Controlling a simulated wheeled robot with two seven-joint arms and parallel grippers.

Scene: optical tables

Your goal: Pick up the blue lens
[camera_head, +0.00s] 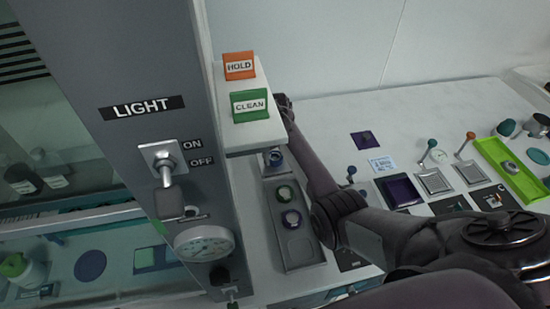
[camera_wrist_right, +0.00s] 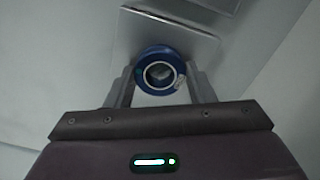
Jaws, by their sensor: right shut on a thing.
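The blue lens (camera_wrist_right: 160,52) is a dark blue ring with a clear round middle. In the right wrist view it sits between the two grey fingers of my right gripper (camera_wrist_right: 160,73), which is shut on it. The shelf hides most of my right gripper there. I cannot tell how far the lens is off the tray. My left gripper is not in view.
The white shelf (camera_head: 252,136) with HOLD (camera_head: 239,66) and CLEAN (camera_head: 250,104) signs is close to my right wrist. A grey LIGHT panel (camera_head: 140,75) stands left. A green tray (camera_head: 500,155) lies right.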

